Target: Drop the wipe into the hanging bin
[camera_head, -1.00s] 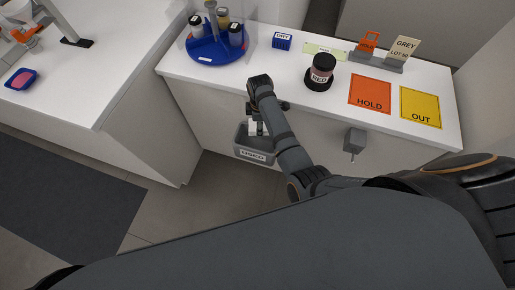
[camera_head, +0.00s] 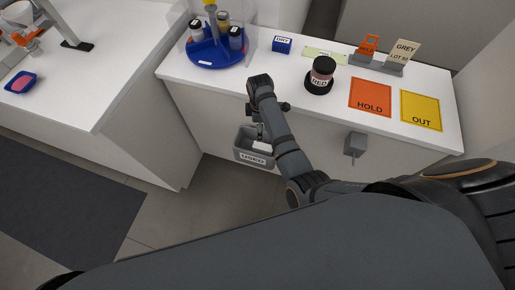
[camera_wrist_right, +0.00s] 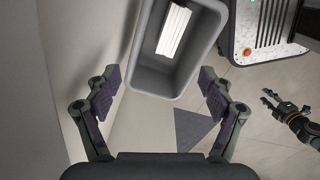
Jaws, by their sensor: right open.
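The white wipe (camera_head: 262,146) lies inside the grey hanging bin (camera_head: 239,151), which has a label on its front. In the right wrist view the wipe (camera_wrist_right: 173,31) rests within the walls of the bin (camera_wrist_right: 216,42), apart from my fingers. My right gripper (camera_head: 259,131) is above the bin, beside the counter's front. In the right wrist view my right gripper (camera_wrist_right: 159,80) is open and empty, its two fingers spread wide.
The white counter (camera_head: 300,72) carries a blue jar carousel (camera_head: 211,57), a DRY box (camera_head: 282,44), a RED jar (camera_head: 322,72), an orange HOLD mat (camera_head: 371,94) and a yellow OUT mat (camera_head: 420,106). A grey bracket (camera_head: 355,144) sticks out of the counter's front.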

